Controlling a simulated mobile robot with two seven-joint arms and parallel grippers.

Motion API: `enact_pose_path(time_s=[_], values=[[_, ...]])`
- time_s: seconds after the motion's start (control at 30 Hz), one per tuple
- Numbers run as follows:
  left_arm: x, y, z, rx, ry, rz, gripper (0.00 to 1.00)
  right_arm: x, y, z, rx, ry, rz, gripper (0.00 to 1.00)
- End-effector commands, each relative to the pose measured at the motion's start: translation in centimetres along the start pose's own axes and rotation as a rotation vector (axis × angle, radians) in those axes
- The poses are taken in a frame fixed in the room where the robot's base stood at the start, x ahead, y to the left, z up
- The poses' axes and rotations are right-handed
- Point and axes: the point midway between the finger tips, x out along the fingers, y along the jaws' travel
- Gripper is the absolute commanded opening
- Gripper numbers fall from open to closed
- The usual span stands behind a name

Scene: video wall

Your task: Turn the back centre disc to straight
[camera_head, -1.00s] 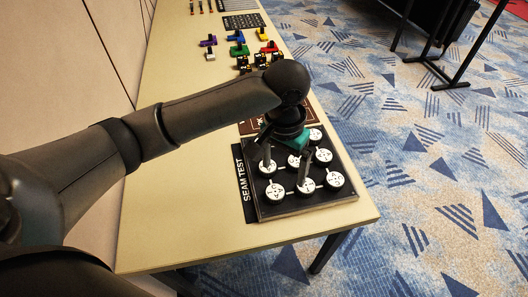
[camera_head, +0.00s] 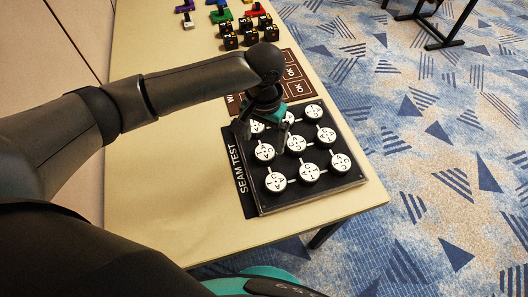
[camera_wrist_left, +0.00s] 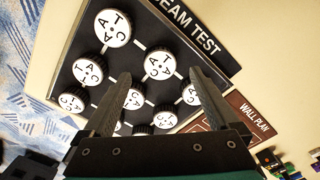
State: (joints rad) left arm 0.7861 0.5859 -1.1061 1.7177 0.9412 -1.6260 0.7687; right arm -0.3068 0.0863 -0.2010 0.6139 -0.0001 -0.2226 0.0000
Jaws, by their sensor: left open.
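A black board (camera_head: 262,205) marked SEAM TEST carries rows of white lettered discs. In the head view the far row's centre disc (camera_head: 287,117) is partly hidden by my left gripper (camera_head: 265,137). In the left wrist view that disc (camera_wrist_left: 165,119) seems to lie between the fingers, near the palm. Its letters are only partly readable and look turned. My left gripper is open and empty above the far-left part of the board. In the left wrist view its fingertips (camera_wrist_left: 160,76) straddle several discs, apart from each other. The right gripper does not show.
A brown WALL PLAN board (camera_head: 294,73) with OK squares adjoins the far side. Black numbered cubes (camera_head: 250,37) and coloured pieces (camera_head: 221,15) stand farther along the table (camera_head: 170,200). The table's right edge is close to the disc board.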

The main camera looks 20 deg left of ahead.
Motion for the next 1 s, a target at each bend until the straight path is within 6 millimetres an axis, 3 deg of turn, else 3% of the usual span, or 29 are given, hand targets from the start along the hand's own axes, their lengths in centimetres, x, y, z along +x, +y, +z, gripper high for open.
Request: enact_pose_path(time_s=[0.1,0.3,0.7,1.0], values=[[2.6,0.1,0.1,0.000,-0.002,0.001,0.94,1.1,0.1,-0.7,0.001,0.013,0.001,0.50],[5.0,0.0,0.0,0.001,0.000,-0.001,0.94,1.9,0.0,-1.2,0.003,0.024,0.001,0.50],[5.5,0.0,0.0,0.002,0.001,0.001,0.94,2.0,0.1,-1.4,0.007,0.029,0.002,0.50],[5.5,0.0,0.0,0.001,0.000,0.001,0.60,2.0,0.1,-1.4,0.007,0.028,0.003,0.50]])
